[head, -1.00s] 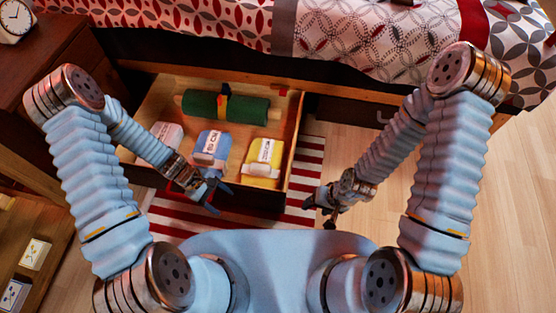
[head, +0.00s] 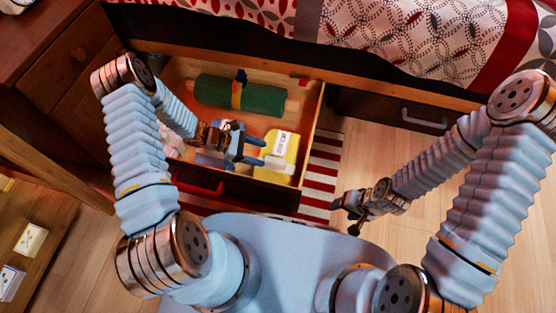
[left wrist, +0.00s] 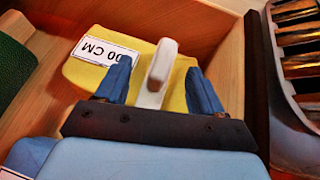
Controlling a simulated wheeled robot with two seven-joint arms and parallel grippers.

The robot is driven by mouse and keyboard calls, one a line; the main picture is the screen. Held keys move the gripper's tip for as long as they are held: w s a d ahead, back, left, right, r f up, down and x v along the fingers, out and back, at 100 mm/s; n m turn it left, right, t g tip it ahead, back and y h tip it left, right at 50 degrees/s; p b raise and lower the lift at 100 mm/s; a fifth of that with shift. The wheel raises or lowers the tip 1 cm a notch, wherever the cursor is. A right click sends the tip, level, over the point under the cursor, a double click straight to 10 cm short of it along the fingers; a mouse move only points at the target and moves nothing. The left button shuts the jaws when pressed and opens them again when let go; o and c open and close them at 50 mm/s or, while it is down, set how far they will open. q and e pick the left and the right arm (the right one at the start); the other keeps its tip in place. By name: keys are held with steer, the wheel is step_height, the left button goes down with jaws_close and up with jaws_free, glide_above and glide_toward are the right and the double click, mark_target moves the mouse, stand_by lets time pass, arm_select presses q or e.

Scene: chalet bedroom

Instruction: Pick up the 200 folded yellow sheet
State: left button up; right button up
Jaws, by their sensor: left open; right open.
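The folded yellow sheet (head: 278,158) lies in the open drawer under the bed, toward its right front corner, with a white label ending in "00 CM". It also shows in the left wrist view (left wrist: 185,88), with a white upright tab (left wrist: 160,70) on it. My left gripper (head: 262,150) is open, just left of the yellow sheet. In the left wrist view its blue fingers (left wrist: 158,85) stand on either side of the white tab, with a gap to each side. My right gripper (head: 345,212) is open and empty, outside the drawer over the floor.
The drawer (head: 318,125) also holds a green roll (head: 265,98) at the back and a blue folded sheet (head: 212,160), partly hidden by my left gripper. A white folded item (head: 170,142) lies at the left. The bed overhangs behind. Floor (head: 400,150) at right is clear.

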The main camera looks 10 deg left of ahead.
mark_target(275, 159)
arm_select(q)
steer(key=x, duration=0.5)
steer(key=shift+s+d+f, duration=0.2)
steer(key=shift+c, duration=0.3)
jaws_close()
